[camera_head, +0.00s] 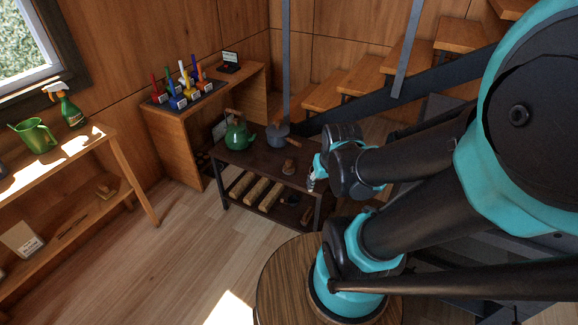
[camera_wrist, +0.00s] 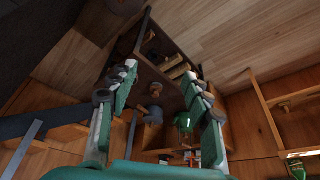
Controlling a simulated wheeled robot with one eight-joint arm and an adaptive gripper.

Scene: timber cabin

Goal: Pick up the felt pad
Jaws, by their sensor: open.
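I cannot pick out the felt pad for certain in either view. A small brown object (camera_head: 289,167) stands on the dark low table (camera_head: 258,158), and it also shows between my fingers in the wrist view (camera_wrist: 155,89); whether it is felt is too small to tell. My gripper (camera_head: 316,176) is at the right end of that table in the head view. In the wrist view my gripper (camera_wrist: 164,82) has its two fingers wide apart with nothing held between them. The far side of the table end is partly hidden by my arm.
A green kettle (camera_head: 237,135) and a grey saucepan (camera_head: 277,137) stand at the table's back. Rolled tan items (camera_head: 257,191) lie on its lower shelf. A wooden shelf unit (camera_head: 125,165) stands left, a desk (camera_head: 170,130) behind, stairs (camera_head: 362,83) at back right. The floor between is clear.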

